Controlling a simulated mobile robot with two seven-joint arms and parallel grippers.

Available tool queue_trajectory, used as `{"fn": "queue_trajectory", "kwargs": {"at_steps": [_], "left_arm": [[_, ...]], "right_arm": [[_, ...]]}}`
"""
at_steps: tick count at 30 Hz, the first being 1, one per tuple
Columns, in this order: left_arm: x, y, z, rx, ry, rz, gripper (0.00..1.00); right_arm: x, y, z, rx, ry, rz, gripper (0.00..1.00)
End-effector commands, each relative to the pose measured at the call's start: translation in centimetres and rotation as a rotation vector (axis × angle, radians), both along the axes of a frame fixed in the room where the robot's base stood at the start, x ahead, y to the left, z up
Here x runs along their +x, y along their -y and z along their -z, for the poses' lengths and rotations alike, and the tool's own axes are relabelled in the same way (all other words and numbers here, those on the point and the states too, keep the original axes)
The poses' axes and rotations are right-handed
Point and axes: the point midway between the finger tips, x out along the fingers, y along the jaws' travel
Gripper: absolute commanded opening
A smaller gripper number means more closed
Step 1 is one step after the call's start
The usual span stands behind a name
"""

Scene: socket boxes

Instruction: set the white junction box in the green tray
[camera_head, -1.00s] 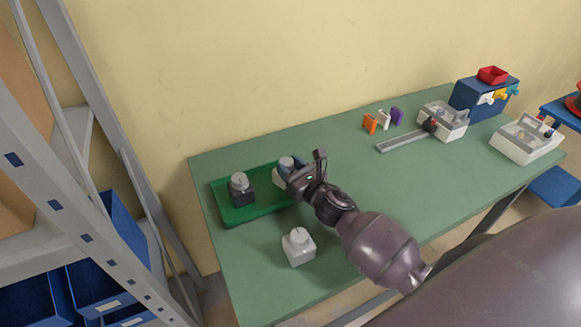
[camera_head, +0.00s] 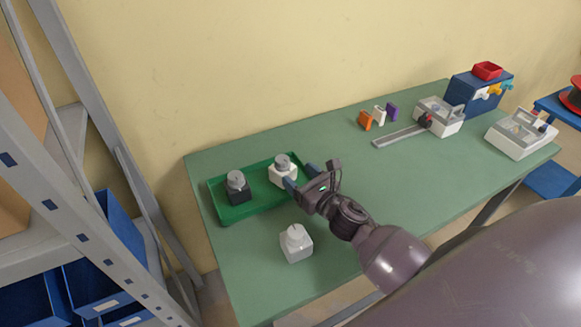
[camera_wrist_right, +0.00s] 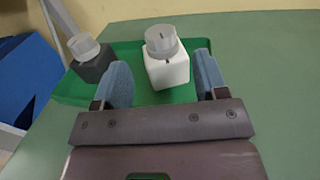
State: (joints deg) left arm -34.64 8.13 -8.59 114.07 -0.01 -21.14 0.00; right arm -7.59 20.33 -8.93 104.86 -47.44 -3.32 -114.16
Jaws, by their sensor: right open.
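The white junction box (camera_head: 282,178), with a grey round knob on top, stands upright in the right half of the green tray (camera_head: 242,210). It also shows in the right wrist view (camera_wrist_right: 168,70), beyond and between my right fingertips. My right gripper (camera_head: 301,178) is open and empty at the tray's right edge, apart from the box. In the right wrist view the two blue finger pads (camera_wrist_right: 165,80) stand wide apart. My left gripper is in no view.
A black box with a grey knob (camera_head: 238,190) stands in the tray's left half. A light grey box with a knob (camera_head: 297,246) stands on the green table in front. Orange, white and purple pieces (camera_head: 379,115) and more boxes lie farther right.

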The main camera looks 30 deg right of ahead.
Motion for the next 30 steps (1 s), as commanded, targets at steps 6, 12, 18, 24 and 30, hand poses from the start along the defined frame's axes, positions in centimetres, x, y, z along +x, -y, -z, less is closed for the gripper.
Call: {"fn": "queue_trajectory", "kwargs": {"at_steps": [6,12,18,24,30], "left_arm": [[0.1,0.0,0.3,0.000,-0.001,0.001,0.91],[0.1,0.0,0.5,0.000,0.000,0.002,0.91],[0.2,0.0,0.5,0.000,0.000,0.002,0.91],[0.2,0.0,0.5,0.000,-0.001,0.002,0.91],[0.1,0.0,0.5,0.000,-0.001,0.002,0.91]], "right_arm": [[-3.7,0.5,0.0,0.001,-0.001,0.001,0.66],[-5.6,0.8,0.0,-0.001,0.000,0.001,0.66],[-6.3,0.9,0.0,0.000,0.001,0.000,0.66],[-6.3,0.9,-0.1,0.000,0.001,0.001,0.66],[-6.3,0.9,-0.1,0.000,0.001,0.001,0.66]]}}
